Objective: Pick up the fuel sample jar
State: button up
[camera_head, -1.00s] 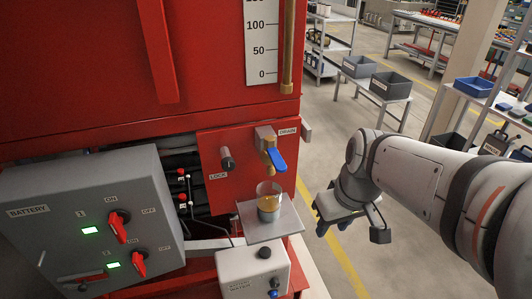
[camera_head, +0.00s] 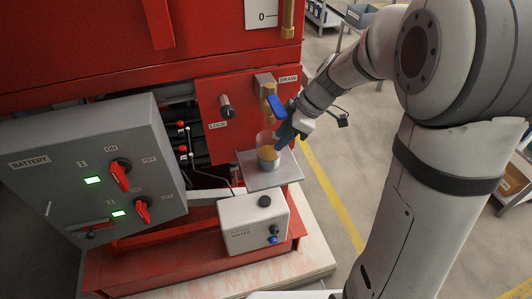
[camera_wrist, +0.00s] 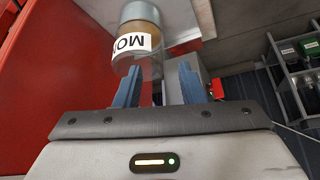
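The fuel sample jar (camera_head: 268,154) is a clear cup with amber contents and a pale band. It stands upright on a small grey shelf (camera_head: 262,180) below the drain valve. In the wrist view the jar (camera_wrist: 139,38) appears inverted, with a white label partly reading "MO". My gripper (camera_head: 281,140) is at the jar's right side in the head view, its blue fingers close to the rim. In the wrist view my gripper (camera_wrist: 159,72) has its fingers apart, with the jar ahead and nearer the left finger. Whether a finger touches the jar is unclear.
The drain valve's blue handle (camera_head: 277,105) hangs just above the jar and close to my gripper. A lock knob (camera_head: 226,107) is on the red panel. A white box (camera_head: 254,222) sits below the shelf, and the grey battery box (camera_head: 92,172) is at left.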

send_over(268, 170)
jog(key=f, duration=0.7)
jog(key=shift+w, duration=0.2)
jog(key=shift+c, duration=0.2)
grip_shut()
jog(key=shift+r, duration=0.1)
